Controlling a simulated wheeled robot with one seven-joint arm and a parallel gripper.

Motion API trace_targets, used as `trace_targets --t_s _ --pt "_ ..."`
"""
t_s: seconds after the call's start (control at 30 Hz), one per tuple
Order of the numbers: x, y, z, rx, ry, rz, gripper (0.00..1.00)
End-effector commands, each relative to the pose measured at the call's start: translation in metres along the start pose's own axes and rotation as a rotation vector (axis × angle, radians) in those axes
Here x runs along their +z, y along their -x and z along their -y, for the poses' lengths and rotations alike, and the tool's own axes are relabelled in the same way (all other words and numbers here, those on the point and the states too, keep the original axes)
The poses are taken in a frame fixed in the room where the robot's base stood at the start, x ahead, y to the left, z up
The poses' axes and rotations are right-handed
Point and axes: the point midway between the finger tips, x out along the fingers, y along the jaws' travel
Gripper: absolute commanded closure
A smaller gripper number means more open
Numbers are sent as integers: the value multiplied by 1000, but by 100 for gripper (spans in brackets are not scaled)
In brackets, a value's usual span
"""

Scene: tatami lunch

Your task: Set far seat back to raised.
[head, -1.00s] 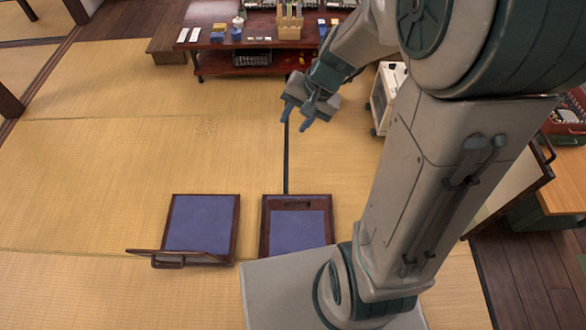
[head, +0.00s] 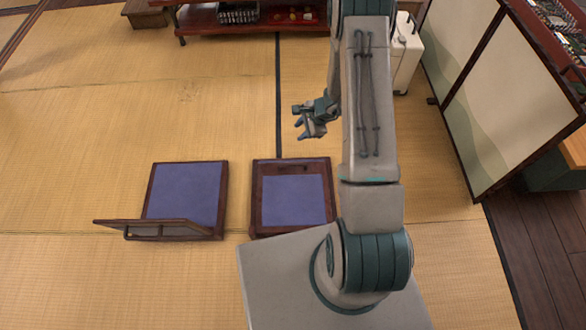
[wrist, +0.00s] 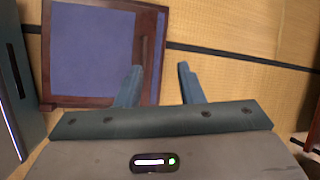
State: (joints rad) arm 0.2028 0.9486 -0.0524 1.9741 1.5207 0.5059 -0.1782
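Two low floor seats with blue pads and dark wood frames lie on the tatami. The left seat (head: 187,190) has its back (head: 160,231) up at a tilt along its front edge. The right seat (head: 293,200) looks flat, with its back folded down and a handle slot near its far edge. I cannot tell for sure which one is the far seat. My gripper (head: 303,128) is open and empty, beyond the right seat's far edge. In the wrist view, a blue-padded seat (wrist: 90,55) lies past the left finger of my gripper (wrist: 157,78), its slotted edge nearest the fingers.
A low red-brown shelf table (head: 190,20) stands at the back. A white wheeled cabinet (head: 407,50) and a folding screen (head: 500,100) stand on the right. The tatami (head: 100,110) left of and beyond the seats is clear.

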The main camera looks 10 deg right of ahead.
Motion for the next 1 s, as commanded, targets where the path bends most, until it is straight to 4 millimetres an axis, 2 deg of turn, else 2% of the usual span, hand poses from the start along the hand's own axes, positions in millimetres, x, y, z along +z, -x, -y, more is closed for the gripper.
trace_targets --t_s 0.03,0.1,0.2,0.3,0.57,0.8,1.0 --pt "-18 -28 -14 8 -47 -12 66" --pt "-33 -48 -24 9 -100 -27 66" --pt "-49 -69 -36 13 -157 -45 66" --pt "-58 -80 -44 15 -191 -57 66" --pt "-63 -108 -48 17 -206 -62 66" --pt "-66 -160 -51 19 -206 -61 66" --pt "-69 -197 -51 17 -205 -61 66"
